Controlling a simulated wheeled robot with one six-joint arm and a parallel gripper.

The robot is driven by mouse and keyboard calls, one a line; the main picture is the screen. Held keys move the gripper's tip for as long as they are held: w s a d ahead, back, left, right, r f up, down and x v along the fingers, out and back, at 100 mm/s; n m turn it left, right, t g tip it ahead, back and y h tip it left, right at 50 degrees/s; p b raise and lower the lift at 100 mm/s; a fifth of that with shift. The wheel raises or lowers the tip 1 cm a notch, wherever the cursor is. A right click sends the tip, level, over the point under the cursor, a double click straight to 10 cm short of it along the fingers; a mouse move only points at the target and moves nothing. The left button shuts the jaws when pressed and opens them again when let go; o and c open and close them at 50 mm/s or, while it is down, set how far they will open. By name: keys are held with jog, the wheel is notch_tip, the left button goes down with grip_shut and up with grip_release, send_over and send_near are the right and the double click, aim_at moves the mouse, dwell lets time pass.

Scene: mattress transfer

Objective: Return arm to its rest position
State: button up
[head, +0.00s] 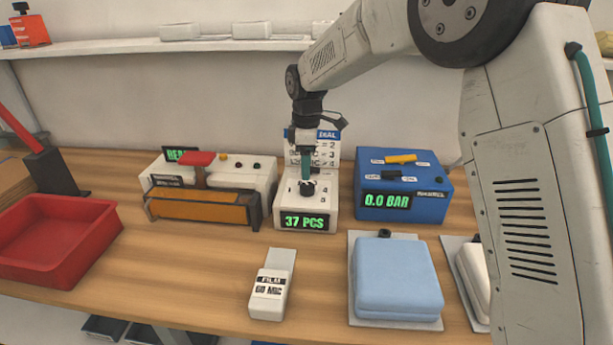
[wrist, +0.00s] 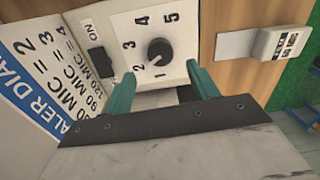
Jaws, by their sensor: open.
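My gripper (head: 306,172) hangs pointing down above the white dial box (head: 290,209) with the green "37 PCS" display. In the wrist view, my gripper (wrist: 162,75) has its two green fingers apart with nothing between them. The black dial knob (wrist: 158,50) lies just beyond the fingertips, among the numbers 1 to 5. Its pale mark faces the low numbers, but I cannot tell which one exactly. In the head view the knob (head: 307,188) sits just under the fingers. I cannot tell whether the fingers touch it.
A sealer with an orange bar (head: 200,208) stands left of the dial box and a blue "0.0 BAR" box (head: 404,186) right. A "DIAL" sign (head: 327,150) stands behind. In front are a "60 MIC" block (head: 270,292) and pale blue pack (head: 396,277). A red tray (head: 62,235) is far left.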

jog(key=shift+r, duration=0.85)
jog(key=shift+s+f+m, duration=0.1)
jog(key=shift+s+m, duration=0.05)
jog(key=shift+m, duration=0.45)
jog(key=s+m, duration=0.1)
jog(key=s+d+f+m, duration=0.1)
jog(key=s, duration=0.1)
jog(key=s+d+g, duration=0.1)
jog(key=shift+s+f+m, duration=0.3)
jog(key=shift+f+m, duration=0.05)
jog(key=shift+m, duration=0.05)
jog(key=s+d+r+m+t, duration=0.1)
jog(key=s+d+r+m, duration=0.2)
jog(key=s, duration=0.9)
jog(key=s+d+r+m, duration=0.3)
jog(key=s+d+m, duration=0.2)
jog(key=s+d, duration=0.4)
jog(key=s+d+r+m+t, duration=0.1)
jog(key=s+d+r+m, duration=0.2)
jog(key=s, duration=1.3)
jog(key=d+m, duration=0.1)
jog(key=d, duration=0.2)
jog(key=shift+r+t, duration=0.3)
jog(key=shift+r, duration=0.1)
